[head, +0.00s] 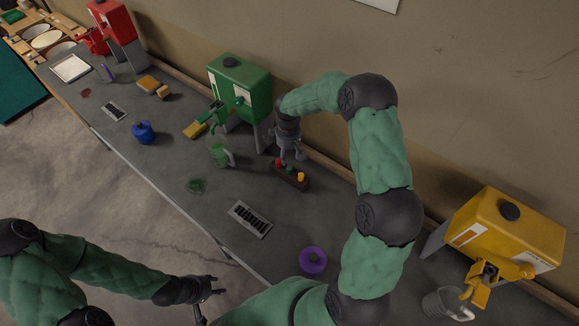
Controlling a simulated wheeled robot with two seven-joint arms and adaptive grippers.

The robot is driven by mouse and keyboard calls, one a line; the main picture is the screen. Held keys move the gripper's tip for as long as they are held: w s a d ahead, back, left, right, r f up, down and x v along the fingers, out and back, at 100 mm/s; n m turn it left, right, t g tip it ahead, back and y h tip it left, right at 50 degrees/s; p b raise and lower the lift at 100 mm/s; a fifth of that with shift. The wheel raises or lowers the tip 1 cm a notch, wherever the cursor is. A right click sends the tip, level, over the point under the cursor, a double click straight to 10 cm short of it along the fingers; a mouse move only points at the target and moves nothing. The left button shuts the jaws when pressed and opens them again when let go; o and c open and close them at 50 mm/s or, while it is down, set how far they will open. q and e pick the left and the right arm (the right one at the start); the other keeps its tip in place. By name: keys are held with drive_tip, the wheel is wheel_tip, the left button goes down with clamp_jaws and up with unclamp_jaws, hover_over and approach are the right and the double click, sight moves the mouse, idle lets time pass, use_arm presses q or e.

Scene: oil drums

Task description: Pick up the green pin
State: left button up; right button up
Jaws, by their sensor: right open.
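The green pin (290,169) stands in a dark brown block (292,179) on the grey bench, between a red pin (278,162) and a yellow pin (301,177). My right gripper (291,158) points down just above the block, close to the red and green pins. It is open and holds nothing that I can see. I cannot tell whether its fingers touch a pin. My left gripper (212,300) is open and empty, off the front edge of the bench.
A green drum (248,82) stands behind the block, with a green mug (221,156) in front. A yellow drum (505,228) stands at right, beside a clear mug (442,305). A purple lid (313,261) and a slotted vent (250,219) are nearer the bench edge.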

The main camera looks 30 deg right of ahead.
sight(289, 167)
drive_tip(key=f, duration=0.9)
drive_tip(key=shift+w+d, duration=0.2)
drive_tip(key=shift+d, duration=0.15)
drive_tip(key=shift+c, duration=0.3)
clamp_jaws()
